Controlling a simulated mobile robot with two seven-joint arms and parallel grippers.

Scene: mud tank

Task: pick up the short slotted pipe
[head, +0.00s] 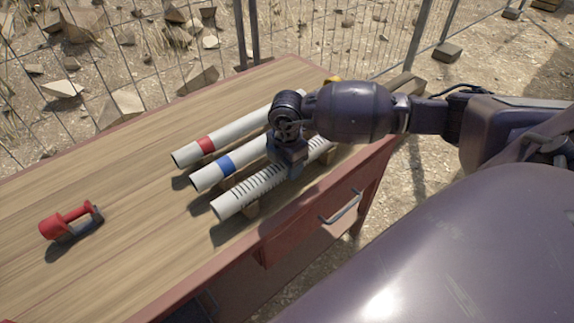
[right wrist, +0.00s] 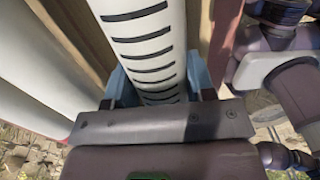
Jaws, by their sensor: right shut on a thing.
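The short slotted pipe (head: 250,192) is white with a row of dark slots. It lies nearest the front edge of the wooden table (head: 120,180), on small wooden supports. My right gripper (head: 289,166) is over its middle from above and shut on it. In the right wrist view the slotted pipe (right wrist: 148,50) runs between the two blue-grey fingers of my right gripper (right wrist: 158,90). I cannot tell whether the pipe is clear of its supports. My left gripper is not in view.
A white pipe with a blue band (head: 209,177) lies close beside the slotted one, and one with a red band (head: 187,155) lies beyond it. A red-handled tool (head: 70,220) is at the left. A wire fence (head: 330,30) stands behind the table. The table's left part is mostly clear.

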